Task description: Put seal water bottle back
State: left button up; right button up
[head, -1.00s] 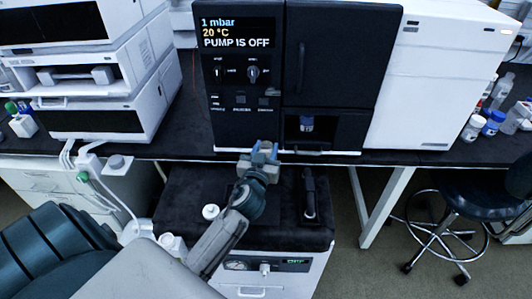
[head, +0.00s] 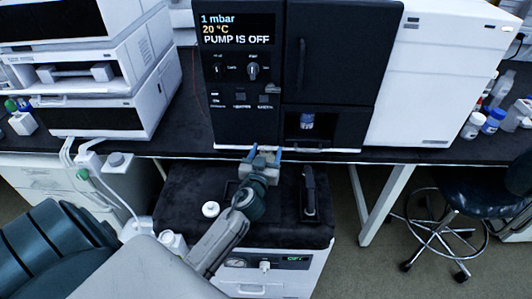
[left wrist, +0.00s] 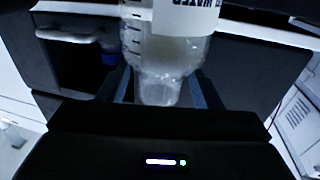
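The seal water bottle (left wrist: 165,65) is clear and graduated, with a white label bearing dark letters, in the left wrist view. Its narrower end lies between the two fingers of my left gripper (left wrist: 165,88), which appears closed on it. In the head view my left gripper (head: 264,154) is over the back of the dark-topped cart, in front of the black pump unit; its fingers stand apart. The bottle is not clearly visible there, and my gripper and arm may hide it. My right gripper is not in view.
The black pump unit (head: 243,110) reads PUMP IS OFF. A blue-marked vessel (head: 306,121) stands in its recess. The cart top (head: 184,190) holds a white round cap (head: 210,209) and a dark upright fitting (head: 310,192). A stool (head: 470,190) stands right.

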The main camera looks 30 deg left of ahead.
pick_arm(q)
jog(key=shift+r, duration=0.1)
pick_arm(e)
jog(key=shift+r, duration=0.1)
pick_arm(q)
jog(key=shift+s+d, duration=0.1)
jog(key=shift+s, duration=0.2)
jog(key=b+v, duration=0.3)
jog(key=v, duration=0.8)
jog(key=shift+s, duration=0.2)
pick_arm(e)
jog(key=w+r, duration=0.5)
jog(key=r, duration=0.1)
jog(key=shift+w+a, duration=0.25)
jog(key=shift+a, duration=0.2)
pick_arm(q)
jog(key=shift+d, duration=0.15)
